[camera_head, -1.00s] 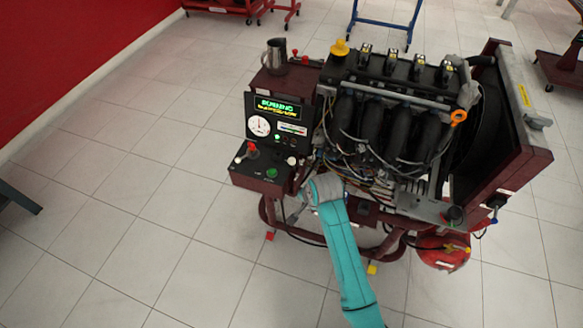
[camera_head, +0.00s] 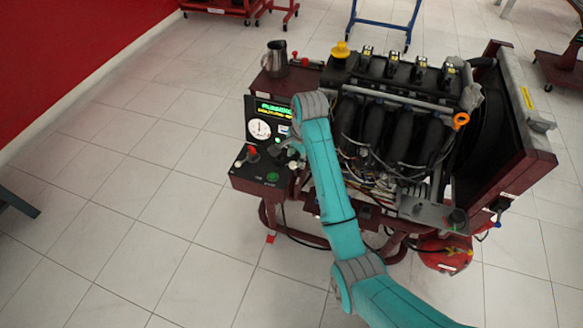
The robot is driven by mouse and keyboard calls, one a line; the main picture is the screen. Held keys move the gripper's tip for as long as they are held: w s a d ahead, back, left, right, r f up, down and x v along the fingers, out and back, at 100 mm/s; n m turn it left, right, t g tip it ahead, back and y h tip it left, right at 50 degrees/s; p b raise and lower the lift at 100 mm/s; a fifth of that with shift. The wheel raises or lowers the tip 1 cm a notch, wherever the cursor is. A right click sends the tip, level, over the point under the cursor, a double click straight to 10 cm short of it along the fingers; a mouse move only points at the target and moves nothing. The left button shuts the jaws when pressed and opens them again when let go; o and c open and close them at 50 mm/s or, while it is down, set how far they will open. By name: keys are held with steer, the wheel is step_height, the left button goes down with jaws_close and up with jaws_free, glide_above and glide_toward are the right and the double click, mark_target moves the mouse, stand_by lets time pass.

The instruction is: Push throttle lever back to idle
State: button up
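The engine trainer's control box (camera_head: 243,183) stands at the left of the engine, below a dark panel with a lit green display (camera_head: 277,108) and a white round gauge (camera_head: 260,129). A red-topped control (camera_head: 252,153) stands up from the box, with a small pale knob (camera_head: 238,163) beside it and a green button (camera_head: 272,177) in front. I cannot tell for sure which of these is the throttle lever. My gripper (camera_head: 285,149) is over the right rear of the box, just right of the red-topped control. It is small and partly hidden by my wrist, so its fingers cannot be made out.
The engine (camera_head: 385,120) with its hoses and wiring fills the space right of my arm. A metal jug (camera_head: 276,58) stands behind the panel. The floor left of the trainer is clear.

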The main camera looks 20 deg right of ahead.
steer(key=f, duration=0.3)
steer(key=w+f, duration=0.1)
steer(key=f, duration=0.6)
steer(key=shift+w+a, duration=0.3)
steer(key=shift+a, duration=0.05)
steer(key=shift+r, duration=0.1)
jaws_close()
